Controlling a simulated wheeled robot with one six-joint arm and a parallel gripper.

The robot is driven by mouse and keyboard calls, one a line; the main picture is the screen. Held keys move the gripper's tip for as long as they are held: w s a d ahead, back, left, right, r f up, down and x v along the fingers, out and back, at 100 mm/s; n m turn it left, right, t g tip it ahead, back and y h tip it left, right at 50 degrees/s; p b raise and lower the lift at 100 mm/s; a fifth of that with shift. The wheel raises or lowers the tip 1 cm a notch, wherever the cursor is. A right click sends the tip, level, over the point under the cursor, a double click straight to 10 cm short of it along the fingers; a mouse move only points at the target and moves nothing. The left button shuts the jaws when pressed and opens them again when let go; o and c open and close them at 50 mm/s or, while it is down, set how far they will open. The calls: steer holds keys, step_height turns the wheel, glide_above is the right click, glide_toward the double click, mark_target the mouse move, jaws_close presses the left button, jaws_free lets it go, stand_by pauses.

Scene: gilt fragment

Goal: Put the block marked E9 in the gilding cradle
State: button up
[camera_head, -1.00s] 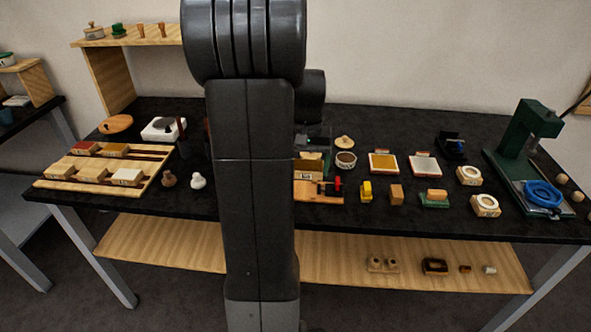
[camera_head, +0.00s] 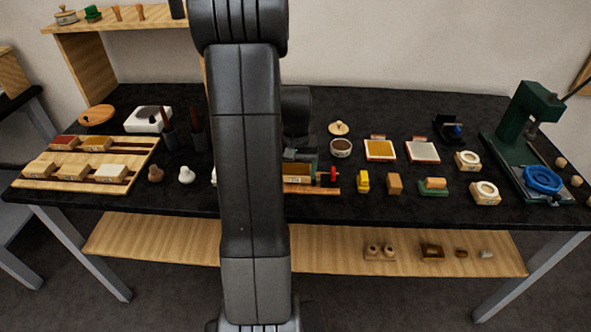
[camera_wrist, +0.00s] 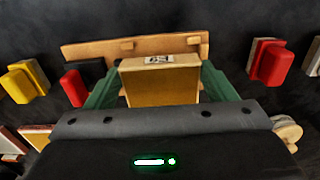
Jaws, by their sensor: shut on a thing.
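The lettering is too small to read surely. The gilding cradle, a wooden board (camera_wrist: 100,48) with a red knob (camera_wrist: 74,88), lies just beyond and below the block. In the head view the block (camera_head: 296,171) is at the wooden cradle (camera_head: 325,190), partly hidden by my arm. I cannot tell whether the block touches the cradle.
A yellow block (camera_head: 362,182) and a brown block (camera_head: 394,184) stand right of the cradle. A wooden rack (camera_head: 40,172) with several blocks lies at the left. A green press (camera_head: 522,120) stands at the far right. Small pale and brown knobs stand left of my arm.

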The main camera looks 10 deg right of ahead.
mark_target(295, 174)
steer(key=shift+f, duration=0.25)
steer(key=shift+f+b, duration=0.5)
steer(key=o, duration=1.1)
steer(key=shift+c, duration=0.2)
steer(key=shift+r+p, duration=0.45)
steer(key=shift+r, duration=0.1)
step_height(295, 174, up, 12)
steer(key=shift+r, duration=0.1)
